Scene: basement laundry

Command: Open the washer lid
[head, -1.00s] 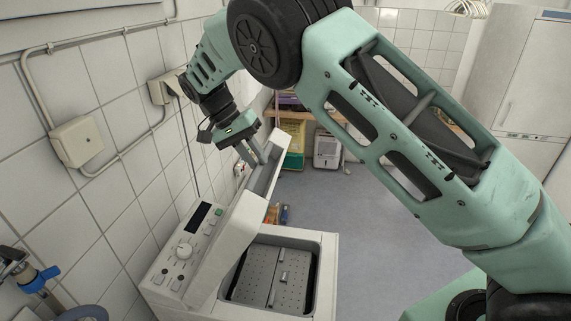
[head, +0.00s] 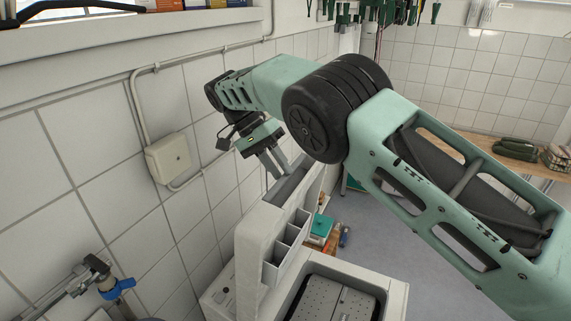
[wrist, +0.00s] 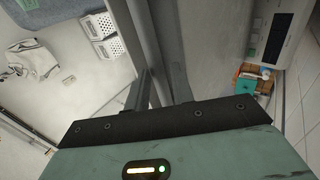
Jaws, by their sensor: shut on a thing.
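The white washer (head: 385,283) stands at the bottom of the head view, its tub opening showing a perforated metal floor. Its lid (head: 257,238) is raised, standing steeply up beside the control panel, with compartments on its inner face toward the tub. My gripper (head: 278,170) is at the far upper end of the lid, with its fingers shut on the lid's edge. In the wrist view, the fingers (wrist: 155,92) reach past the lid's grey edge, and their exact contact is partly hidden. The control panel is mostly hidden behind the lid in the head view.
A tiled wall with a junction box (head: 168,158) and conduit runs close behind the washer. A tap with a blue handle (head: 117,288) is at lower left. Small boxes (head: 322,229) stand beyond the washer. Floor at right is clear.

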